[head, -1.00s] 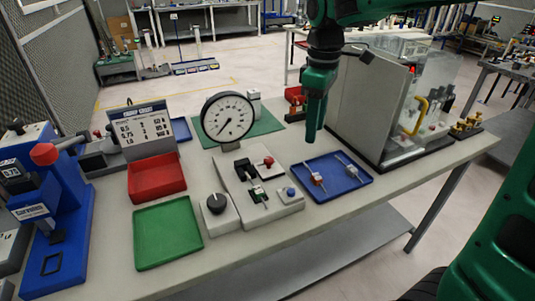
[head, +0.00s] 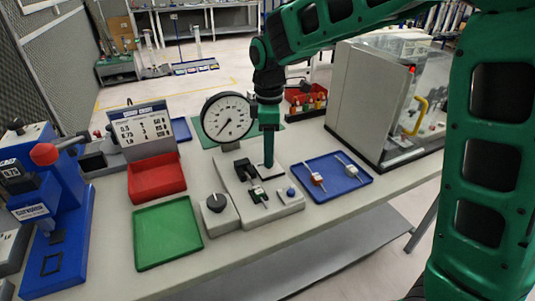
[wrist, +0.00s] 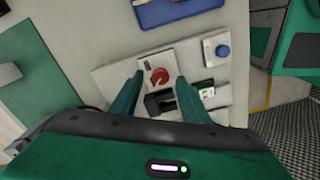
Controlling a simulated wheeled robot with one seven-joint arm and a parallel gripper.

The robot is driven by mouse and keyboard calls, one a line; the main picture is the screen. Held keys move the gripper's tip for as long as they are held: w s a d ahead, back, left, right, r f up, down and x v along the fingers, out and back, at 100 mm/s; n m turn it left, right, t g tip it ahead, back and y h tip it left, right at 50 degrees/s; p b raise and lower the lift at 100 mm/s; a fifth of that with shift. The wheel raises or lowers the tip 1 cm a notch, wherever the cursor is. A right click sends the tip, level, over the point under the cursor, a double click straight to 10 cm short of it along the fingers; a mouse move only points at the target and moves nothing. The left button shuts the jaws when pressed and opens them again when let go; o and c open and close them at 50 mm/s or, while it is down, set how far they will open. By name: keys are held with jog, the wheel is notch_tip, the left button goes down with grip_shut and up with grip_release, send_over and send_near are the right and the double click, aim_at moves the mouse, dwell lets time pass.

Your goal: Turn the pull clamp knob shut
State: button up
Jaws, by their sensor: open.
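A red knob (wrist: 160,76) sits on a small white block (wrist: 157,64) on the light grey tester base, between my two fingertips as seen in the wrist view. My gripper (wrist: 161,82) is open above it, one finger to each side; I cannot tell whether they touch. In the head view my gripper (head: 268,164) points down over the tester base (head: 284,211) and hides the red knob. A black clamp part (head: 244,169) stands just left of it, and shows dark below the knob in the wrist view (wrist: 160,103).
A round gauge (head: 227,118) stands behind the base. A blue button (head: 291,191) and a black dial (head: 216,202) flank the clamp. A blue tray (head: 338,182) with small parts lies right; a green tray (head: 167,233) and red bin (head: 156,177) lie left.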

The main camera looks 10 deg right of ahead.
jog(key=shift+f, duration=0.8)
jog(key=shift+c, duration=0.4)
grip_shut()
